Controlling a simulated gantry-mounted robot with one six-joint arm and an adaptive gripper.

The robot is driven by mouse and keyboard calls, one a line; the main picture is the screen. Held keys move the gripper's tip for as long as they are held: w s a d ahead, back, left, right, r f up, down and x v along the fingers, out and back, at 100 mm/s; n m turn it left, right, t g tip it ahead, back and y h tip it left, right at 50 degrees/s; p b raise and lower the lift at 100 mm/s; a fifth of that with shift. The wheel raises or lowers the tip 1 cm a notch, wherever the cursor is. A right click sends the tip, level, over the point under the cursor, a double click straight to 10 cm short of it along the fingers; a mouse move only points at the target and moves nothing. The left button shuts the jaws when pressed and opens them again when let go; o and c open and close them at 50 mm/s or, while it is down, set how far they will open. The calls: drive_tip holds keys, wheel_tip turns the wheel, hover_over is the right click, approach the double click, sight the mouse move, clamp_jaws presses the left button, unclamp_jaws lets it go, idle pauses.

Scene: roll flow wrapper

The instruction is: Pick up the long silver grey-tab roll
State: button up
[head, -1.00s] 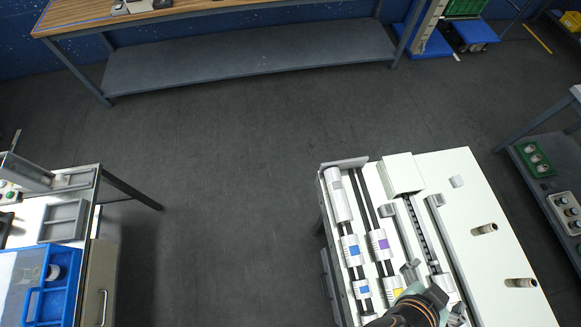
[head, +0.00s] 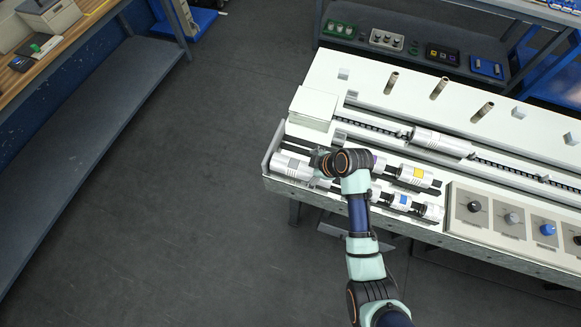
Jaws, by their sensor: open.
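The long silver grey-tab roll (head: 290,167) lies at the left end of the white machine, in the front row, with its grey tab facing up. My gripper (head: 318,163) is open above the roll's right end. The wrist and arm hide part of that end and the rods beside it. I cannot tell whether the fingers touch the roll.
Shorter silver rolls with yellow (head: 418,173) and blue (head: 401,200) tabs lie to the right. A purple tab shows beside my wrist. Behind are a white box (head: 312,106), a chain track, another silver roll (head: 442,141) and upright posts. A knob panel (head: 510,218) stands right.

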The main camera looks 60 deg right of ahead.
sight(306, 169)
drive_tip(key=b+x, duration=0.1)
drive_tip(key=x, duration=0.5)
drive_tip(key=shift+f, duration=0.3)
drive_tip(key=shift+r, duration=0.1)
clamp_jaws()
